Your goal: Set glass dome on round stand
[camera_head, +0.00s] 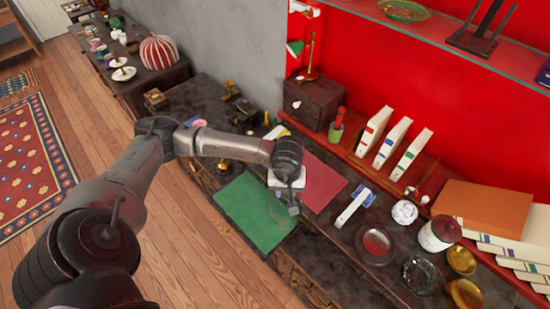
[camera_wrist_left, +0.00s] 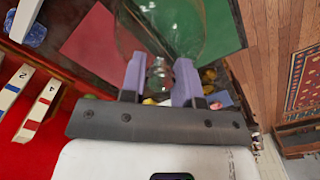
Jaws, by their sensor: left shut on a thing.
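My left gripper (camera_head: 284,194) is over the boundary of the green mat and the red mat in the head view. In the left wrist view its two pale purple fingers (camera_wrist_left: 159,78) are closed on the clear knob of the glass dome (camera_wrist_left: 178,28). The dome is see-through and faint, with the green mat showing behind it. In the head view I can barely make it out, and I cannot tell how high it is. A dark round piece with a reddish middle (camera_head: 376,245), perhaps the round stand, is on the dark table to the right of the gripper, apart from it.
The green mat (camera_head: 248,212) and red mat (camera_head: 318,180) lie flat. A white book (camera_head: 353,207), white round pot (camera_head: 404,212), lidded jar (camera_head: 437,234), glass dish (camera_head: 420,275) and brass bowls (camera_head: 462,260) crowd the right. Upright books (camera_head: 392,142) stand behind on a red ledge.

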